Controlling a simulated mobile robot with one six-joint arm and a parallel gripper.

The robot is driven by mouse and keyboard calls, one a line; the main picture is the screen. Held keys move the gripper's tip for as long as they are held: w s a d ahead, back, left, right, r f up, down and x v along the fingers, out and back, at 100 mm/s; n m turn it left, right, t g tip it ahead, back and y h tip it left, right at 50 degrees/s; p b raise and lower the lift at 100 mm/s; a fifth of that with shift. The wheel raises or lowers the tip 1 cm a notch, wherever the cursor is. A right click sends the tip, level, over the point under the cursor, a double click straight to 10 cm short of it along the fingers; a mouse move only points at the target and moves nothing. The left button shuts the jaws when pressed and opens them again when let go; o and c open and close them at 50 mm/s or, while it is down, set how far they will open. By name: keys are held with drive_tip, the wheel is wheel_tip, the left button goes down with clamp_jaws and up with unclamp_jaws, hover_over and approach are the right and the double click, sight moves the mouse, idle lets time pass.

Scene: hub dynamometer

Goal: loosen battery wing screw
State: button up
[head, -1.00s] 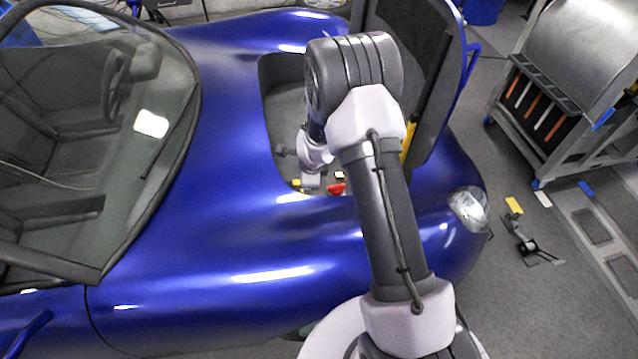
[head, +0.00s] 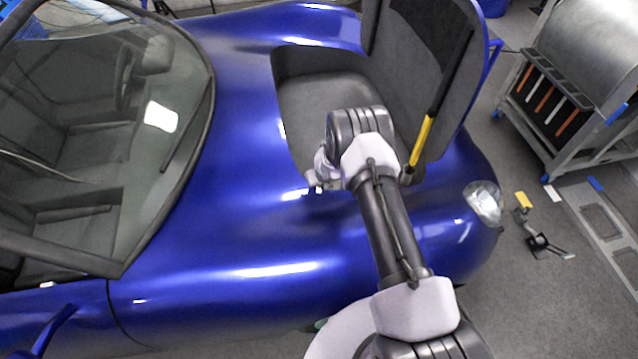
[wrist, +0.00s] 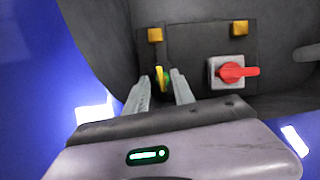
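In the wrist view a small yellow wing-shaped piece (wrist: 159,74), likely the battery wing screw, stands upright on a dark panel (wrist: 195,50) in the car's front compartment. A bit of green shows at its base. My gripper (wrist: 161,79) is open, one finger on each side of the yellow piece in the picture. Gaps show between the piece and both fingers. I cannot tell how deep the fingertips reach around it. In the head view my arm hides the screw, and the gripper end (head: 316,187) is at the compartment's near edge.
A red rotary switch (wrist: 236,72) on a grey square plate sits right of the screw. Two orange-yellow blocks (wrist: 155,35) and (wrist: 239,27) are on the panel's far edge. The blue car body (head: 230,230) surrounds the compartment; the raised lid (head: 425,60) stands behind my arm.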

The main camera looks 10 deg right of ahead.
drive_tip(key=shift+x, duration=1)
drive_tip(key=shift+s, duration=0.1)
drive_tip(key=shift+c, duration=0.2)
clamp_jaws()
drive_tip(key=shift+f+b, duration=0.1)
drive_tip(key=shift+b, duration=0.25)
